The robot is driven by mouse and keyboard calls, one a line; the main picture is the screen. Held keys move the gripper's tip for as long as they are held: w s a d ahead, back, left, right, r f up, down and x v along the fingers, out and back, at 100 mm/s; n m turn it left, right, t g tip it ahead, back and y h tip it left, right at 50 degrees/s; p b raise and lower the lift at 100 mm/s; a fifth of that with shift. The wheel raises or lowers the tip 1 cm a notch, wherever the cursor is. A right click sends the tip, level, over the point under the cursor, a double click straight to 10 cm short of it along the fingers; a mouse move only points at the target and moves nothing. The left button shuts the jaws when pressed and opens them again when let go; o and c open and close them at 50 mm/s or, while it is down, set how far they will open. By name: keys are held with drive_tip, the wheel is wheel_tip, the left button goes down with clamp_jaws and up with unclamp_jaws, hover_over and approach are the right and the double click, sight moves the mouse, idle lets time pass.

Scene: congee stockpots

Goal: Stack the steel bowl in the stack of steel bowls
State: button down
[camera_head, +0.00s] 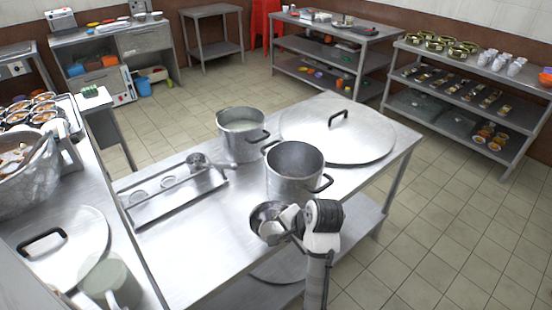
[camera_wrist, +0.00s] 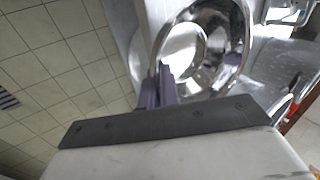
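A shiny round steel bowl (camera_head: 265,213) is at the near edge of the steel table, in front of the open stockpot. It fills the upper middle of the wrist view (camera_wrist: 228,62), its open side facing the camera. My gripper (camera_head: 284,222) is at the bowl's right side in the head view. In the wrist view its dark fingers (camera_wrist: 163,90) are close together at the bowl's rim and appear shut on it. I cannot tell whether the bowl touches the table. Several metal bowls (camera_head: 437,42) stand on the right shelf's top; no stack of steel bowls is clearly distinguishable.
The steel table (camera_head: 205,245) carries an open stockpot (camera_head: 294,172), a second pot (camera_head: 241,135), a large round lid (camera_head: 365,140) and a tray (camera_head: 165,195). A crowded counter stands at left. Tiled floor (camera_head: 440,220) is clear at right.

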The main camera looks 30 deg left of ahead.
sight(267, 221)
drive_tip(key=w+a+b, duration=0.1)
drive_tip(key=a, duration=0.1)
drive_tip(key=w+a+b, duration=0.1)
drive_tip(key=a, duration=0.1)
drive_tip(key=a+b, duration=0.1)
drive_tip(key=a, duration=0.2)
drive_tip(key=shift+w+f+b, duration=0.25)
drive_tip(key=shift+w+b, duration=0.1)
drive_tip(key=shift+w, duration=0.05)
drive_tip(key=w+a, duration=0.1)
drive_tip(key=a, duration=0.2)
drive_tip(key=w+a+p, duration=0.1)
drive_tip(key=a, duration=0.2)
drive_tip(key=w+a+p, duration=0.1)
drive_tip(key=a, duration=0.2)
drive_tip(key=shift+w+r, duration=0.35)
drive_tip(key=shift+r, duration=0.05)
drive_tip(key=shift+w+a, duration=0.15)
drive_tip(key=shift+a, duration=0.1)
drive_tip(key=shift+a+f+p, duration=0.1)
drive_tip(key=shift+f+p, duration=0.2)
drive_tip(key=shift+p, duration=0.05)
drive_tip(key=shift+f+p, duration=0.55)
drive_tip(key=shift+f, duration=1.05)
drive_tip(key=c, duration=1.6)
unclamp_jaws()
drive_tip(key=shift+f, duration=0.1)
